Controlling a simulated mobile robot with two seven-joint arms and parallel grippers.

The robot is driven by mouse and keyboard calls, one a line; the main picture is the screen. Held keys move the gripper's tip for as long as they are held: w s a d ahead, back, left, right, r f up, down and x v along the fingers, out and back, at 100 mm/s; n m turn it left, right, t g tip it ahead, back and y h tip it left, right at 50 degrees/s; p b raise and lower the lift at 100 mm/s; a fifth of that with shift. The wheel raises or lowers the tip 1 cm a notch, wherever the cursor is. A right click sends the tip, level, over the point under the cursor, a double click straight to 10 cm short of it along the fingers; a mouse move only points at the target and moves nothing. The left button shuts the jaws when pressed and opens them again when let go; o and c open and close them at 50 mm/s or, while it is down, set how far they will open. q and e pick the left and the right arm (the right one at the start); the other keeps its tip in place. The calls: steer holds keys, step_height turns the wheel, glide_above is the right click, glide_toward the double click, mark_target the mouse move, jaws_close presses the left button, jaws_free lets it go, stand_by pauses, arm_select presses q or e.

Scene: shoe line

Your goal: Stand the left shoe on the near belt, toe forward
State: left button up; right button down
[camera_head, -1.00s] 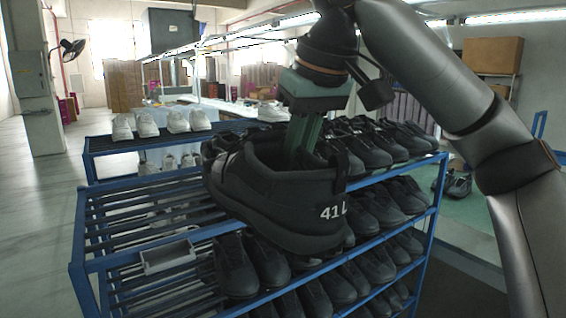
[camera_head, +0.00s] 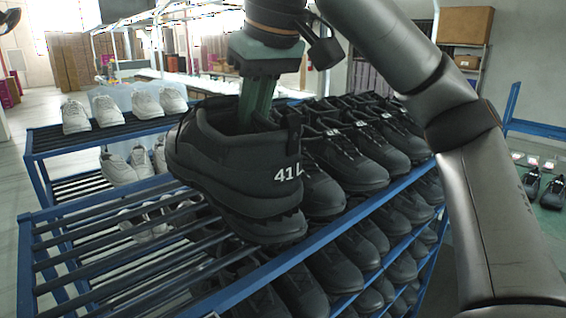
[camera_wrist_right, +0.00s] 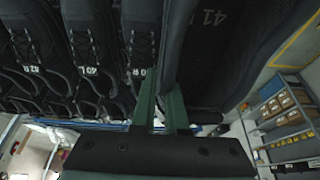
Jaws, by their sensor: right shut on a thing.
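A black shoe (camera_head: 235,165) marked "41 L" on its heel hangs from my right gripper (camera_head: 257,112) in the head view. The green fingers reach into its opening and are shut on it. The shoe is roughly level, toe to the left and heel toward the lower right, in front of the rack's shoes. The right wrist view shows the fingers (camera_wrist_right: 165,100) close up against dark shoe material. A green surface (camera_head: 520,215) lies at the right; I cannot tell whether it is the near belt. My left gripper is out of view.
A blue rack (camera_head: 290,262) fills the middle, with rows of black shoes (camera_head: 385,150) on its right part and bare bars at left. White shoes (camera_head: 110,110) stand behind. A dark pair (camera_head: 542,187) rests on the green surface. Cardboard boxes (camera_head: 465,24) sit on a shelf.

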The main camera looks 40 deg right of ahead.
steer(key=w+a+f, duration=0.1)
steer(key=w, duration=0.1)
steer(key=w+a+f, duration=0.1)
steer(key=w+a, duration=0.1)
steer(key=w, duration=0.1)
steer(key=w+a+f, duration=0.2)
steer(key=shift+w+a+f+b, duration=0.1)
steer(key=shift+w+a+b, duration=0.1)
steer(key=shift+w+b, duration=0.1)
steer(key=shift+w+a+f+p, duration=0.15)
steer(key=shift+w+a+f, duration=0.4)
steer(key=shift+f, duration=0.9)
steer(key=shift+w+a+f+p, duration=0.2)
steer(key=shift+w+f, duration=0.5)
steer(key=shift+f, duration=0.7)
steer(key=shift+w+a+f+p, duration=0.1)
steer(key=shift+w+a+f, duration=0.45)
steer(key=shift+f, duration=0.9)
steer(key=shift+w+f, duration=0.1)
steer(key=c, duration=1.3)
jaws_free()
steer(key=shift+d+f, duration=0.1)
steer(key=shift+c, duration=0.2)
steer(key=o, duration=0.4)
